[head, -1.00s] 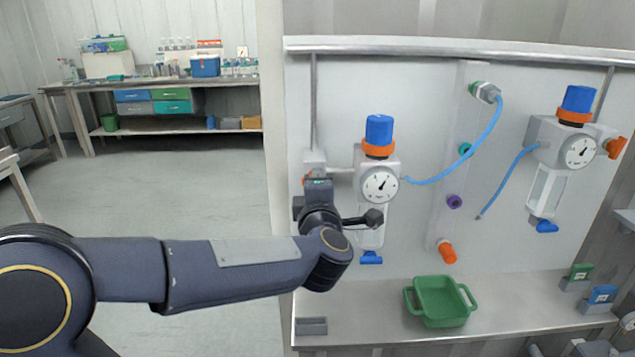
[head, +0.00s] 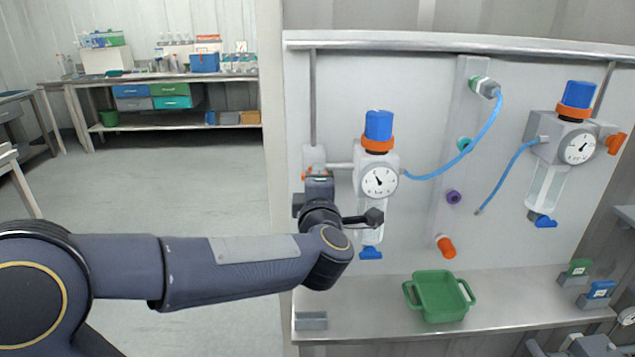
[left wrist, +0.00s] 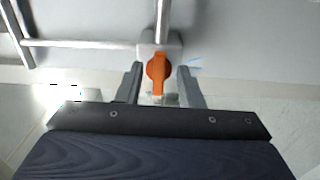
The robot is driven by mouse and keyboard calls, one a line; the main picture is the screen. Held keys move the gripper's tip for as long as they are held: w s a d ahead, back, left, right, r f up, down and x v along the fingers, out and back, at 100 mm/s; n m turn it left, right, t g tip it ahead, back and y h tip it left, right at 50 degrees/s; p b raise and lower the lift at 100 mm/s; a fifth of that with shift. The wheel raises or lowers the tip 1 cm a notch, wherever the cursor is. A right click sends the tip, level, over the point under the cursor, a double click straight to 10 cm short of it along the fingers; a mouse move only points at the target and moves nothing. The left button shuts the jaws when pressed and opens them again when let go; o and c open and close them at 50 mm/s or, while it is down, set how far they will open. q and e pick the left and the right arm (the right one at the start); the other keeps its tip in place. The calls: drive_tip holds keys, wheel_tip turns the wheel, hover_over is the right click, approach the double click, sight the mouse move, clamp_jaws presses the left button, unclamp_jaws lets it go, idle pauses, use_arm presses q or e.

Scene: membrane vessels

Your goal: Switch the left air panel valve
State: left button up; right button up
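The left air panel valve has an orange handle (left wrist: 158,68) below a grey pipe in the left wrist view. In the head view only a sliver of orange (head: 304,176) shows beside my gripper, left of the left regulator (head: 378,160). My left gripper (left wrist: 160,78) is open, with one finger on each side of the handle and a gap visible on both sides. In the head view my left gripper (head: 316,184) is at the panel and hides most of the valve. My right gripper is not in view.
The left regulator has a blue knob and a round gauge (head: 379,181) close to the gripper's right. A second regulator (head: 577,148) with an orange handle (head: 615,143) is at far right. A green tray (head: 438,297) sits on the bench (head: 510,300) below.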

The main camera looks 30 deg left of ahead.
use_arm(q)
drive_tip(key=v, duration=0.7)
drive_tip(key=shift+s, duration=0.2)
drive_tip(key=shift+d+r, duration=0.1)
drive_tip(key=s+d+m+h+p, duration=0.5)
drive_tip(key=d+m+h, duration=0.3)
drive_tip(key=m+h, duration=0.65)
drive_tip(key=s+a+f+m+g+p, duration=0.1)
drive_tip(key=s+f+m+g, duration=0.3)
drive_tip(key=s, duration=0.3)
drive_tip(key=s+a+f+m+g+y+p, duration=0.1)
drive_tip(key=s+f+m+g, duration=0.3)
drive_tip(key=s+f, duration=0.3)
drive_tip(key=shift+s+f+g, duration=0.25)
drive_tip(key=shift+s+g, duration=0.55)
drive_tip(key=shift+s, duration=0.05)
